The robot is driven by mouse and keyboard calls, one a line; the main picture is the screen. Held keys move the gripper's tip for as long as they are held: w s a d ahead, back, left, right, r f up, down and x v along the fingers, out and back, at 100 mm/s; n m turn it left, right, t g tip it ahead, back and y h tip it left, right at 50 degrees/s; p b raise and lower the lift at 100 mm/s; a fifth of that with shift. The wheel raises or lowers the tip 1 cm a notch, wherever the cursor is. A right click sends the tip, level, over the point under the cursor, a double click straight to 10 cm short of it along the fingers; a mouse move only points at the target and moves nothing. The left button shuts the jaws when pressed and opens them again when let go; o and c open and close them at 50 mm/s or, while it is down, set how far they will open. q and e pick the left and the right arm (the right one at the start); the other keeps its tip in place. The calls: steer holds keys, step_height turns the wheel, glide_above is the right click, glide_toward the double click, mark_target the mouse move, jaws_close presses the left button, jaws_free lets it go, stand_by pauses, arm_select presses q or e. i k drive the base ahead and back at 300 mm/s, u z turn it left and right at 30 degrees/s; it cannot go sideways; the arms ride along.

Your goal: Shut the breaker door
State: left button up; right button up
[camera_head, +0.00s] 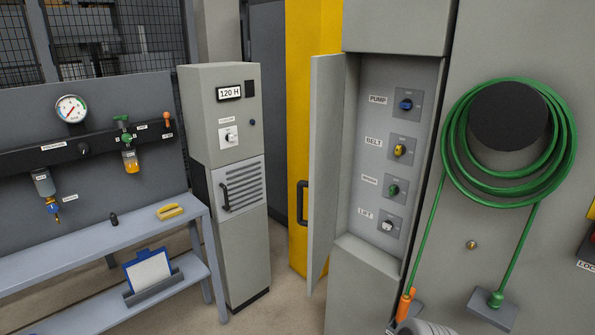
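The breaker door (327,165) is a tall, thin grey panel on the left side of an open grey cabinet. It stands swung outward, well away from the cabinet opening. A dark handle (302,203) shows just past its free left edge, apparently on the outer face. Inside the cabinet, a column of rotary switches faces out: a blue one labelled PUMP (405,105), a yellow one labelled BELT (399,151), a green one (393,190) and a pale one labelled LIFT (387,225).
A coiled green hose (462,150) hangs right of the cabinet, its orange end (405,304) low near the cabinet. A grey machine cabinet reading 120 H (229,92) stands to the left. A bench (100,243) is at far left. Floor shows before the door.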

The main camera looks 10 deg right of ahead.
mark_target(327, 72)
steer(key=u, duration=1.4)
steer(key=i, duration=1.35)
steer(key=z, duration=2.85)
steer(key=i, duration=0.5)
steer(key=u, duration=0.6)
steer(key=k, duration=0.65)
steer(key=u, duration=0.6)
steer(key=i, duration=0.9)
steer(key=z, duration=0.5)
